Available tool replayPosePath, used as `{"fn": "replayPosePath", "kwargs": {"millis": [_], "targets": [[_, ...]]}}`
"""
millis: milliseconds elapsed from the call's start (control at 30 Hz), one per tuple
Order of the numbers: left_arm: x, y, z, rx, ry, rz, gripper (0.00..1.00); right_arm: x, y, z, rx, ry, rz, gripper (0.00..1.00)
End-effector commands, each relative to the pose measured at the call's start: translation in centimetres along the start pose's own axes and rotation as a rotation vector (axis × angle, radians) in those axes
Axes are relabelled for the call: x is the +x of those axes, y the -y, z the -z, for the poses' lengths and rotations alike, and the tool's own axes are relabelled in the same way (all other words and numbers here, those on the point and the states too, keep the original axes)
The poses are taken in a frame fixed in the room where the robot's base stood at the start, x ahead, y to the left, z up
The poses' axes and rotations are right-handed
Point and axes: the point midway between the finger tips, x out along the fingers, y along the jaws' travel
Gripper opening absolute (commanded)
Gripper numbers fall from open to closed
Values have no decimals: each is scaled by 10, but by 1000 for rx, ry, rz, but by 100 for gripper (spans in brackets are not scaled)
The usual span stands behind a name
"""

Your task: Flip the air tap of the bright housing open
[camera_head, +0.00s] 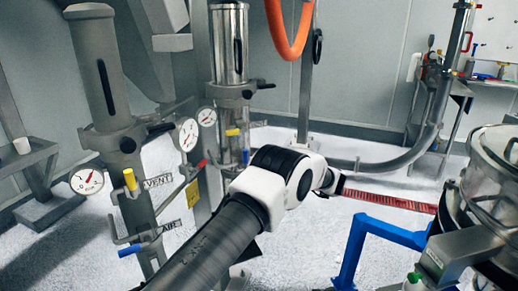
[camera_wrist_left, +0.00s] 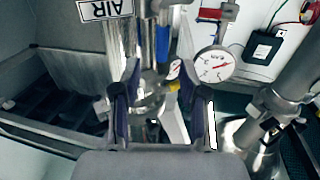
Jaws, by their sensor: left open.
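The bright housing (camera_head: 229,45) is a shiny metal column behind my left arm in the head view. Its blue-handled air tap (camera_head: 245,156) is small there, near the lower column. In the left wrist view the blue handle (camera_wrist_left: 162,43) stands upright in the picture, close to an AIR label (camera_wrist_left: 105,9). My left gripper (camera_wrist_left: 160,100) is open, with the two dark fingers apart and nothing clearly held. The blue handle appears beyond the gap, above the fingertips; contact is not visible. My left gripper's fingers cannot be made out in the head view. My right gripper is not in view.
A duller housing (camera_head: 96,60) with yellow and blue taps and gauges stands at the left. A gauge (camera_wrist_left: 214,65) is beside the right finger in the wrist view. An orange hose (camera_head: 288,35) hangs at the top. A blue frame (camera_head: 355,245) stands at lower right.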

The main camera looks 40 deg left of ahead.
Motion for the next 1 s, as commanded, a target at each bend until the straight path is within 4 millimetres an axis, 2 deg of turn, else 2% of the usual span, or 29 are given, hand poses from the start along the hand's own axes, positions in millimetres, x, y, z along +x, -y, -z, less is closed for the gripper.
{"fn": "replayPosePath", "kwargs": {"millis": [167, 400, 500, 767, 800, 867, 900, 933, 1000], "targets": [[15, 0, 1, 0, 0, 2, 43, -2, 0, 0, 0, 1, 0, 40], [61, 0, 0, 0, 1, 2, 43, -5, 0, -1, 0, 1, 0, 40], [73, 0, 0, 0, 0, 2, 43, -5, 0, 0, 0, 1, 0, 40], [78, 0, 0, 0, 0, 0, 43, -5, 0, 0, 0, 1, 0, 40], [78, 0, 0, 0, 0, 0, 40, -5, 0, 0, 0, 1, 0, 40], [78, 0, 0, 0, 0, 0, 18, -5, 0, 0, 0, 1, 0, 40], [78, 0, 0, 0, 0, 0, 4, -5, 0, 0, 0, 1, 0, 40], [78, 0, 0, 0, 0, 0, 0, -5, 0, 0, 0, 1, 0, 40], [78, 0, 0, 0, 0, 0, 0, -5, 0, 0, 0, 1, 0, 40]]}}
